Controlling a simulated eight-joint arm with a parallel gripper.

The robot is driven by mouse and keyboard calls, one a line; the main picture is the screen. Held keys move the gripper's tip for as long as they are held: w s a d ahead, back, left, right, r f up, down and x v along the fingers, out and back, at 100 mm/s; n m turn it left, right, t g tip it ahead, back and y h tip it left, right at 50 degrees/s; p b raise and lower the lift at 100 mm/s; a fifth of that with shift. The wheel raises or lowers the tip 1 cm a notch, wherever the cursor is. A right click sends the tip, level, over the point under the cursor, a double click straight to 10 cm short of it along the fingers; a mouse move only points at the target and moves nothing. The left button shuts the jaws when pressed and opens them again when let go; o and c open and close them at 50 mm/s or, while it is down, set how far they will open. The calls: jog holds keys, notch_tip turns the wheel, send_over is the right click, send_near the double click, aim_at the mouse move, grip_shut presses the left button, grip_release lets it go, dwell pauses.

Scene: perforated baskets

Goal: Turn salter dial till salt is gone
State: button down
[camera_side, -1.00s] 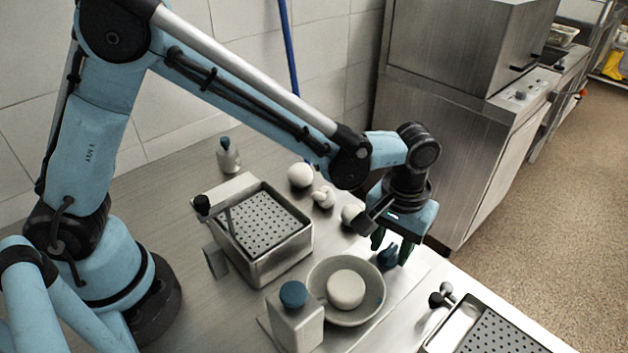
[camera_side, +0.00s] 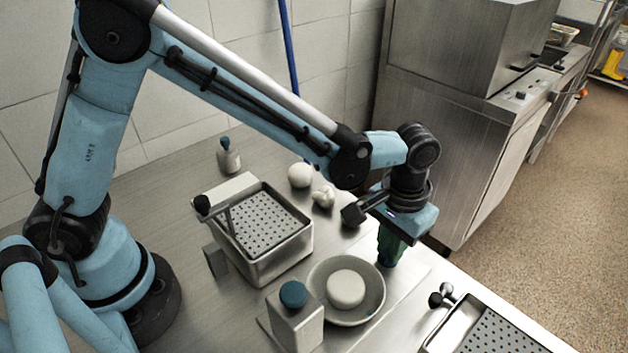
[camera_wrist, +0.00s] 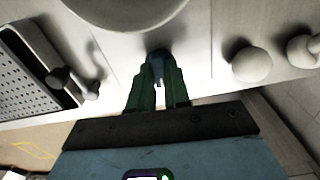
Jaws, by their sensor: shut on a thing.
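My gripper (camera_side: 389,258) points down at the counter, right of the pale bowl (camera_side: 375,287). Its green fingers are closed on a small dark blue thing (camera_wrist: 157,57), which shows between the fingertips in the wrist view. I cannot tell if this is the salter's dial; the fingers hide most of it. The bowl holds a round white piece (camera_side: 345,289). A white square bottle (camera_side: 298,328) with a blue cap (camera_side: 292,294) stands in front of the bowl. No loose salt can be made out.
A perforated metal basket (camera_side: 283,262) stands left of the bowl; another (camera_side: 490,335) is at the lower right. A small blue-capped bottle (camera_side: 229,158), a white ball (camera_side: 299,175) and a knobby white lump (camera_side: 323,197) stand behind. A steel machine (camera_side: 455,120) stands behind my gripper.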

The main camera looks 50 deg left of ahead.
jog(key=m, duration=1.2)
jog(key=shift+m, duration=0.4)
dwell(0.4)
jog(key=c, duration=1.1)
grip_release()
jog(key=shift+r, duration=0.1)
notch_tip(320, 180, up, 12)
jog(key=shift+f, duration=0.1)
